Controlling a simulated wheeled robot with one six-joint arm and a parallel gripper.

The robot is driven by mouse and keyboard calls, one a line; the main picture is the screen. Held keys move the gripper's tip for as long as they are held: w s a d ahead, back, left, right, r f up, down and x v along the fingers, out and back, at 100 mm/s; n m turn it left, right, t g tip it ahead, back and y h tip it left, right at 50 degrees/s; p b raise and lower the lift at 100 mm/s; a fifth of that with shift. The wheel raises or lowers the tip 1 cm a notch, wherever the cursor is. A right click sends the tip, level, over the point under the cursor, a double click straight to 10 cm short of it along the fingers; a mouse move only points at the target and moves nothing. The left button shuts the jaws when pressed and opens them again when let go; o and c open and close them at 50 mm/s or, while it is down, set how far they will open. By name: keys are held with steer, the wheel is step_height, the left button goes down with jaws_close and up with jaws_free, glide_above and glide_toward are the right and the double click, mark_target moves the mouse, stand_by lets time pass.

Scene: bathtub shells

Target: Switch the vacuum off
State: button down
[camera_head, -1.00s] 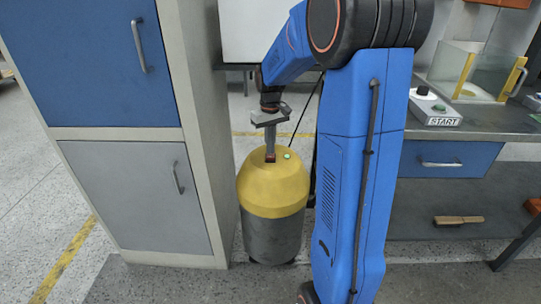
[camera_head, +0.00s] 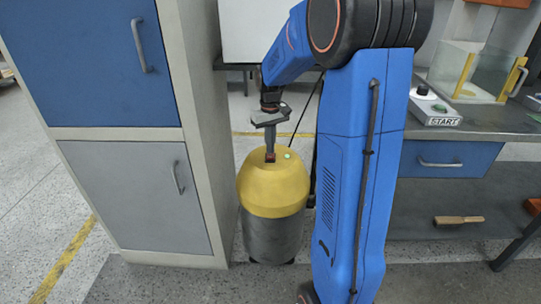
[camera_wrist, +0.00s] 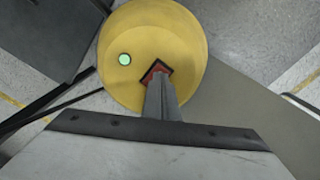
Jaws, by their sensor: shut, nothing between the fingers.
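The vacuum (camera_head: 273,188) stands upright on the floor, with a yellow domed top and a grey drum. In the wrist view its yellow top (camera_wrist: 190,30) fills the upper middle. A round pale green light (camera_head: 287,155) is on the top; it also shows in the wrist view (camera_wrist: 125,59). My gripper (camera_head: 270,158) points straight down at the top, just left of the light. In the wrist view my shut fingertips (camera_wrist: 156,72) are over a red patch with a dark border, which they partly hide. I cannot tell whether they touch it.
A cabinet with blue and grey doors (camera_head: 125,195) stands close on the left. A workbench (camera_head: 480,125) with a START button box (camera_head: 436,110) and a clear-walled case is on the right. A brush (camera_head: 459,220) lies on its lower shelf. A dark hose runs beside the vacuum.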

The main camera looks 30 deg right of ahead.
mark_target(270, 157)
steer(key=shift+f, duration=1)
stand_by(1.1)
steer(key=shift+r, duration=3.5)
steer(key=shift+a, duration=0.1)
steer(key=s+a+r+t, duration=0.1)
steer(key=s+a+r, duration=0.2)
steer(key=s+a, duration=0.3)
steer(key=s+a+r+t, duration=0.1)
steer(key=s+a+r, duration=0.25)
steer(key=s, duration=0.55)
steer(key=s+a+f+t, duration=0.1)
steer(key=s+a+f, duration=0.1)
steer(key=s, duration=0.5)
steer(key=s+a+f+t, duration=0.1)
steer(key=s+a, duration=0.3)
steer(key=s, duration=0.4)
steer(key=shift+f+n+t, duration=0.4)
steer(key=shift+f, duration=0.15)
